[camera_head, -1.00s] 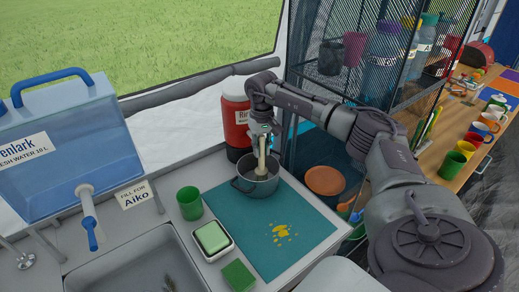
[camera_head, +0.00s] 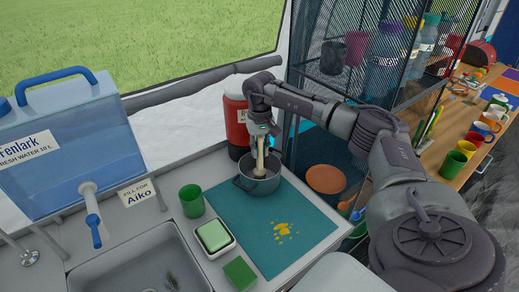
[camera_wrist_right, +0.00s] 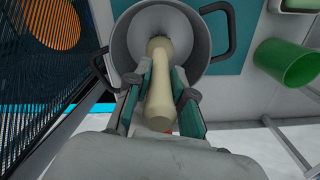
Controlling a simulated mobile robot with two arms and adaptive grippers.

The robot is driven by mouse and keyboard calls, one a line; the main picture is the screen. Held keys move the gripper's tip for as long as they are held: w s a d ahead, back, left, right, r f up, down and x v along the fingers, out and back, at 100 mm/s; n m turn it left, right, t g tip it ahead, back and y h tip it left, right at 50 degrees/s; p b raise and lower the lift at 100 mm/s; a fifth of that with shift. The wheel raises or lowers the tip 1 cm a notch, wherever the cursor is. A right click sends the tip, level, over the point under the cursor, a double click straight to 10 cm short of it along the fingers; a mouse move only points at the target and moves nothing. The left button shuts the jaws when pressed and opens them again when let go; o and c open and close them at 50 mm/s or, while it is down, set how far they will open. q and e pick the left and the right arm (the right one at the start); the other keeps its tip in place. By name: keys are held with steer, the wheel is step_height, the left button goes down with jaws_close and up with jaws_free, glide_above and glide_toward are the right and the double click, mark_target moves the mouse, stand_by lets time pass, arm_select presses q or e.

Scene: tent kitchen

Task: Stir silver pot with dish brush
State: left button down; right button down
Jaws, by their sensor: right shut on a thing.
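The silver pot (camera_head: 259,187) stands on the back part of the teal mat (camera_head: 297,230). My right gripper (camera_head: 261,139) is above the pot, shut on the pale handle of the dish brush (camera_head: 260,156). The brush points down into the pot, nearly upright; its lower end is inside the rim. In the right wrist view, the fingers (camera_wrist_right: 162,92) sit on both sides of the brush handle (camera_wrist_right: 159,80), and the pot (camera_wrist_right: 195,42) with two dark handles lies beyond. My left gripper is not in view.
A green cup (camera_head: 191,201), a sponge in a tray (camera_head: 214,237) and a green pad (camera_head: 239,273) are left of the mat. A red drink jug (camera_head: 236,115) stands behind the pot. A mesh shelf (camera_head: 345,100) is at right.

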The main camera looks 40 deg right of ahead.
mark_target(260, 137)
steer(key=shift+r+p, duration=2.85)
steer(key=shift+r, duration=1.45)
steer(key=shift+r+p, duration=1.85)
steer(key=shift+r, duration=0.7)
steer(key=shift+f, duration=0.1)
